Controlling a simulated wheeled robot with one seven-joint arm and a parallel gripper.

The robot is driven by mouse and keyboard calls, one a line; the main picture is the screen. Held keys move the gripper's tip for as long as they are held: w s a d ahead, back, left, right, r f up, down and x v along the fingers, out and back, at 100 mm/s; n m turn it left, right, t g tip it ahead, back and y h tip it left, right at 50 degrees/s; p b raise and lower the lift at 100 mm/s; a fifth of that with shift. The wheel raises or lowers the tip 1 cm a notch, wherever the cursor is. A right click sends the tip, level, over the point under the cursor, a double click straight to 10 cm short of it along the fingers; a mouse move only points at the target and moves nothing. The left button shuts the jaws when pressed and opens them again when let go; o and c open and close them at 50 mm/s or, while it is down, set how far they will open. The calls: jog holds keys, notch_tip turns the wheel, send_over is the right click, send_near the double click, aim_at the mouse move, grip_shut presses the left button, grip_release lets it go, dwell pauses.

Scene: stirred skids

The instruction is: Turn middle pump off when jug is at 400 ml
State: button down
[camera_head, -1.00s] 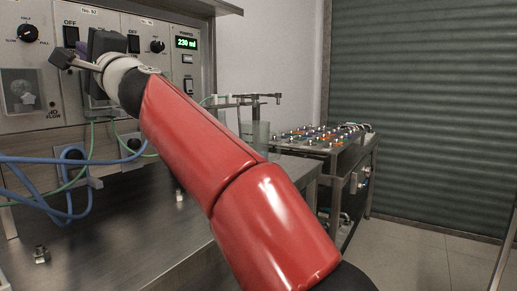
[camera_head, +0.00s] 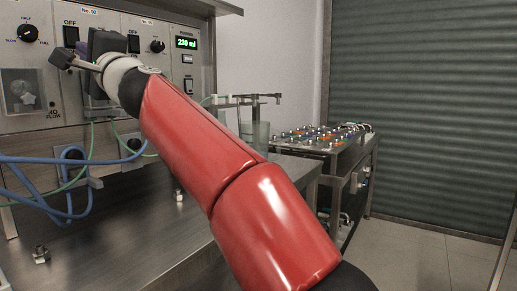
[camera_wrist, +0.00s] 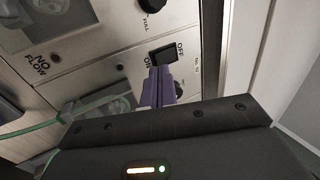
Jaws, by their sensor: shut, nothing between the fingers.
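The pump panel marked No. 02 (camera_head: 60,105) is at the left of the body view, with a black rocker switch (camera_head: 70,36) under an OFF label. In the wrist view the black switch (camera_wrist: 165,55) lies between OFF and ON labels. My gripper (camera_wrist: 158,72) has purple fingers, shut and empty, with the tips right by the ON side of the switch. I cannot tell whether they touch it. In the body view my gripper (camera_head: 85,47) is partly hidden by my wrist. A clear jug (camera_head: 257,133) stands behind my arm, partly hidden. The green display (camera_head: 186,43) reads 230 ml.
Another switch (camera_head: 133,43) and a knob (camera_head: 157,46) are to the right of my wrist. Blue tubes (camera_head: 70,180) loop below the panels over the metal bench (camera_head: 110,235). A table with colourful parts (camera_head: 320,138) stands at the back right.

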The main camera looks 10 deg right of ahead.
jog(key=shift+w+a+r+p, duration=0.4)
jog(key=shift+a+p, duration=0.1)
jog(key=shift+p, duration=0.15)
jog(key=shift+w+a, duration=0.1)
jog(key=shift+w+a, duration=0.15)
jog(key=shift+a, duration=0.05)
dwell(1.1)
jog(key=shift+w+a, duration=0.25)
jog(key=shift+a, duration=0.05)
jog(key=shift+s+d, duration=0.1)
jog(key=shift+d, duration=0.05)
jog(key=shift+s+d, duration=0.35)
jog(key=shift+r, duration=0.1)
